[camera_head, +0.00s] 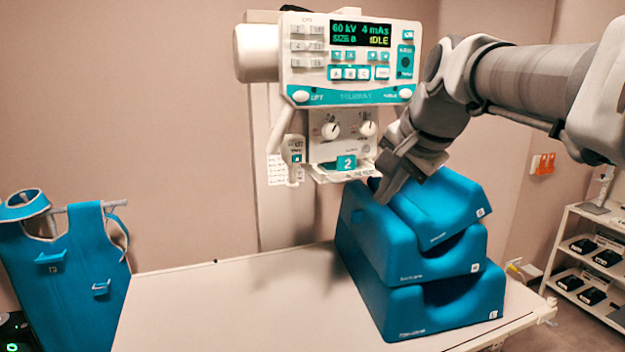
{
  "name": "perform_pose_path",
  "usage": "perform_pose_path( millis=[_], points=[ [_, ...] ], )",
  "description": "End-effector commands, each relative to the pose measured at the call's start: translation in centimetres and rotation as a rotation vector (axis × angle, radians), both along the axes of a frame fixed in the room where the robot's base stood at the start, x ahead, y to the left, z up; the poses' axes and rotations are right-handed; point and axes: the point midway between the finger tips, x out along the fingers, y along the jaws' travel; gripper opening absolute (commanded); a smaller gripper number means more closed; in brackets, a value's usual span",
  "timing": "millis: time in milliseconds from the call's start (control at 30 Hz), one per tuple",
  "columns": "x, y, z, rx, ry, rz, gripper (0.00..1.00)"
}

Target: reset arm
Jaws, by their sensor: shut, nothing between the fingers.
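My gripper (380,192) is at the end of my grey arm, which reaches in from the right. It is shut and nothing shows between its fingers. It points down and to the left, just in front of the X-ray control head and over the upper left of a stack of blue positioning blocks (408,304). I cannot tell whether the fingertips touch the blocks. The top block (452,212) sits tilted on the ones below, and my gripper hides part of it.
The white table (215,300) is bare left of the stack. The X-ray control head (350,60) hangs close behind my gripper, its display reading IDLE. A blue apron (68,275) hangs at left. A shelf rack (585,218) with several black items stands at right.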

Motion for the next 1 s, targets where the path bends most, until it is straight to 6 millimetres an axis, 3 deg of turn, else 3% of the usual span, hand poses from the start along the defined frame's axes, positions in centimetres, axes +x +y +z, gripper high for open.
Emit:
perform_pose_path(
  millis=[33, 300, 500, 700, 1000],
  points=[
    [-2.3, 0.1, -1.0, -0.052, -0.003, 0.053, 0.0],
    [-13.0, -0.2, -8.5, -0.35, 0.012, 0.385, 0.0],
    [-18.8, -0.7, -14.0, -0.517, 0.03, 0.592, 0.0],
    [-21.1, -1.0, -16.4, -0.587, 0.039, 0.686, 0.0],
    [-21.2, -1.0, -16.6, -0.591, 0.04, 0.692, 0.0]
  ],
)
